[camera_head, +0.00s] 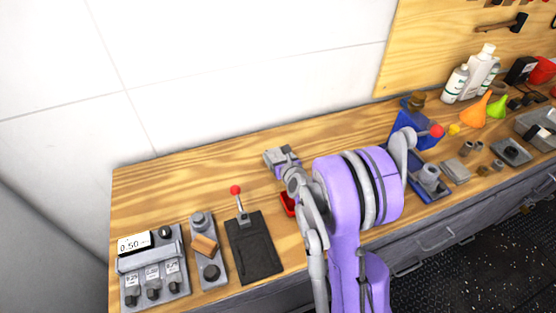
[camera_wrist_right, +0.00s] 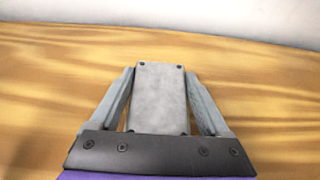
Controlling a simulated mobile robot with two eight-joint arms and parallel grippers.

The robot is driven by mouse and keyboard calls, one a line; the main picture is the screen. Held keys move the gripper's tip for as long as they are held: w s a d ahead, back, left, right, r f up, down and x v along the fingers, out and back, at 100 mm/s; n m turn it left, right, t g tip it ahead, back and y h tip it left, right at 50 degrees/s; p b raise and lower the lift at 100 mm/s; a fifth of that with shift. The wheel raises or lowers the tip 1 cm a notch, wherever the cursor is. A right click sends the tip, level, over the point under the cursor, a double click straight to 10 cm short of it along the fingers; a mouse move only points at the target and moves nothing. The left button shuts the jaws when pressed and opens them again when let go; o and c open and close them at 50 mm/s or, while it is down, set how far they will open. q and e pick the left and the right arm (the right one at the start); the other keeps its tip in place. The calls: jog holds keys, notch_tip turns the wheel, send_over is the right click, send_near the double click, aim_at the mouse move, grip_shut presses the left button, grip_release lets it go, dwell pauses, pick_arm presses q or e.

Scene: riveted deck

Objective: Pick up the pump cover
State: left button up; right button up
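The pump cover (camera_wrist_right: 160,98) is a flat grey rectangular plate with small dark screws at its corners. In the wrist view it lies between the two fingers of my right gripper (camera_wrist_right: 160,72), whose tips meet its side edges. The gripper is shut on it. In the head view my right gripper (camera_head: 280,157) is over the back middle of the wooden bench, with the grey plate at its tips, partly hidden by the gripper. I cannot tell whether the plate is clear of the bench. My left gripper is not in view.
The wooden bench (camera_head: 150,193) is bare at the back left. A control box (camera_head: 150,262), a grey device with an orange block (camera_head: 205,245) and a dark plate (camera_head: 255,250) with a red-knobbed lever stand in front. Bottles (camera_head: 483,72), funnels and a blue block (camera_head: 408,130) stand at right.

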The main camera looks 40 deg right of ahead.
grip_shut()
